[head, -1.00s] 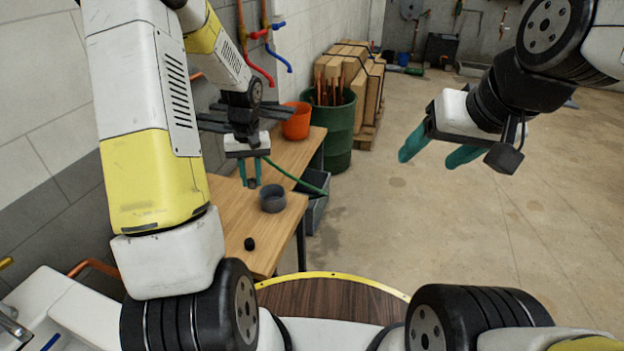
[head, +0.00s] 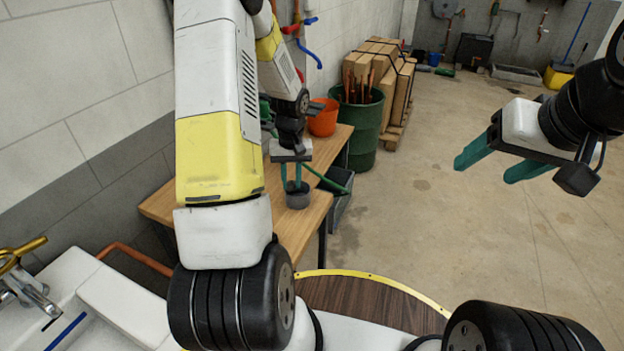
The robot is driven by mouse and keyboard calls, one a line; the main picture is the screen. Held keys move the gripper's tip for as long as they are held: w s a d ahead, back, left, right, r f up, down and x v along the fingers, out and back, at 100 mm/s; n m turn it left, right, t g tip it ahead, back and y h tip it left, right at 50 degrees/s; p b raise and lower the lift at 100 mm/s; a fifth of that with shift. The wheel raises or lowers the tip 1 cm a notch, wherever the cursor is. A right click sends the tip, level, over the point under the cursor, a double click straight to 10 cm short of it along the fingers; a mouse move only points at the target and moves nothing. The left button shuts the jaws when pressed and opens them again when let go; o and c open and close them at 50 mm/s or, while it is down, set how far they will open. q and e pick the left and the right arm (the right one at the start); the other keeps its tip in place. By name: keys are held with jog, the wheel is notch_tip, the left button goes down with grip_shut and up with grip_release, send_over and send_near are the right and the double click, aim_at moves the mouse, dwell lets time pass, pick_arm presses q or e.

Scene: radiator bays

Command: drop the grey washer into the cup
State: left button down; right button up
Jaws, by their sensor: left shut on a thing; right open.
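The grey cup (head: 298,201) stands on the wooden workbench, near its right edge. My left gripper (head: 294,186) points down over the cup, with its green fingertips at or just inside the cup's mouth. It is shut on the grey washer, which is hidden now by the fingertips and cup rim. My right gripper (head: 492,166) is open and empty, held over the floor at the right, far from the bench.
An orange pot (head: 323,117) stands at the bench's far end. A green hose (head: 327,179) runs behind the cup. A dark green barrel (head: 367,130) stands beyond the bench. A sink (head: 85,300) is at lower left. The floor at right is clear.

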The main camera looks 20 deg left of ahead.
pick_arm(q)
jog(key=shift+f, duration=0.1)
jog(key=c, duration=1.1)
grip_release()
jog(key=shift+d+r, duration=0.1)
jog(key=shift+r, duration=3.85)
